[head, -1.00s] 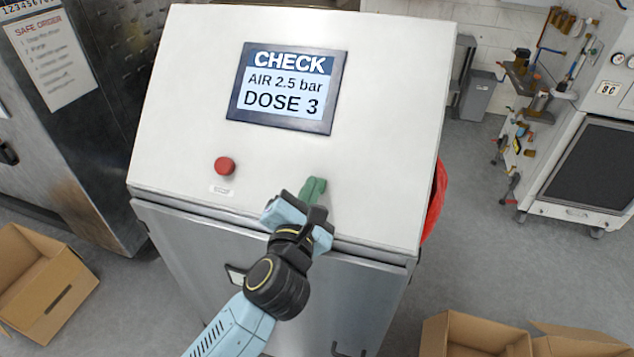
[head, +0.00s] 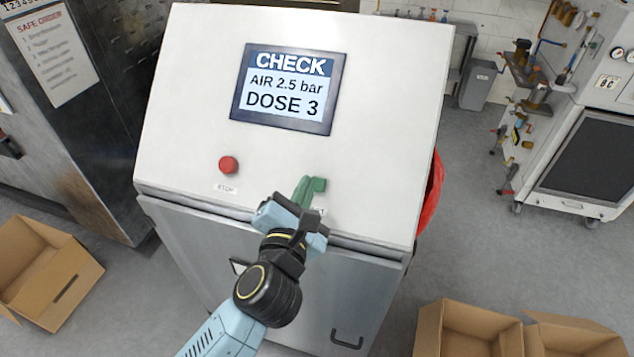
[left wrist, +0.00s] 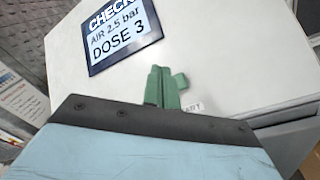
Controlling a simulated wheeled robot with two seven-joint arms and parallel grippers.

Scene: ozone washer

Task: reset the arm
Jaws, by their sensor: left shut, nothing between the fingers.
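My left gripper (head: 302,188) is in front of the lower part of the washer's sloped white panel (head: 390,130). Its green fingers are shut with nothing between them. They also show in the left wrist view (left wrist: 161,88), pointing at the panel. A green start button (head: 319,184) sits just right of the fingertips, partly hidden by them. It also shows in the left wrist view (left wrist: 181,80). I cannot tell whether the fingers touch it. The display (head: 289,88) reads CHECK, AIR 2.5 bar, DOSE 3. My right gripper is not in view.
A red stop button (head: 228,165) is left of my gripper on the panel. Open cardboard boxes stand on the floor at left (head: 48,272) and lower right (head: 468,328). A red item (head: 432,193) shows behind the washer's right side. A white cabinet (head: 585,150) stands at far right.

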